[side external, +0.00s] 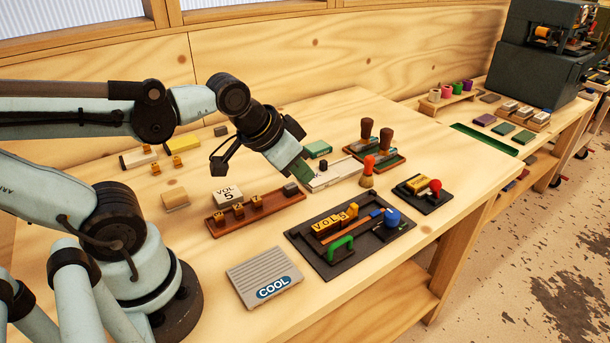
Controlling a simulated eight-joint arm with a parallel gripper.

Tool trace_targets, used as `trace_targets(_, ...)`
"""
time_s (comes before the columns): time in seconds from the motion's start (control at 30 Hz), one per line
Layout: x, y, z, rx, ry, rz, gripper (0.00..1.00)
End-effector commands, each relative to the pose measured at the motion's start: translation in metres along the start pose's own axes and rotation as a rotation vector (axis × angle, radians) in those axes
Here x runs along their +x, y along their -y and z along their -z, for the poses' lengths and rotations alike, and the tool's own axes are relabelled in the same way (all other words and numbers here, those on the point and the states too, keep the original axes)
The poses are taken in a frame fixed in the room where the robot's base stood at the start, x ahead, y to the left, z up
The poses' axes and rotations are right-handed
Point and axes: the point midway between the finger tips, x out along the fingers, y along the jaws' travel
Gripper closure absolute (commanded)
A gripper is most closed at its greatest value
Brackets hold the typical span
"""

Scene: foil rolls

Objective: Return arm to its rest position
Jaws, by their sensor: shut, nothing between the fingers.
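My gripper (301,176) is at the end of my arm, which reaches in from the left and points down and to the right over the middle of the bench. Its fingers are shut, with green at the tip, and look empty. The tip shows beside a pale tray (335,176); I cannot tell whether it is above it or touching. The arm is bent and stretched out over the bench, not folded back.
A black tray (322,262) with a green handle and blue knob is in front. Two brown-handled stamps (376,143) and an orange-topped tool (368,172) stand to the right. The COOL plate (262,270) lies near the base.

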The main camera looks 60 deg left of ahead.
Motion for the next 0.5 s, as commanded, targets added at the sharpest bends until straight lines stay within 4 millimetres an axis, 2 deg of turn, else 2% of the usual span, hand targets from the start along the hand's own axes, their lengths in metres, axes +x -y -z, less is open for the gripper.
trace_targets(0.13,0.0,0.0003,-0.0056,-0.059,-0.023,0.002,1.0)
trace_targets(0.5,0.0,0.0003,-0.0056,-0.064,-0.024,0.002,1.0)
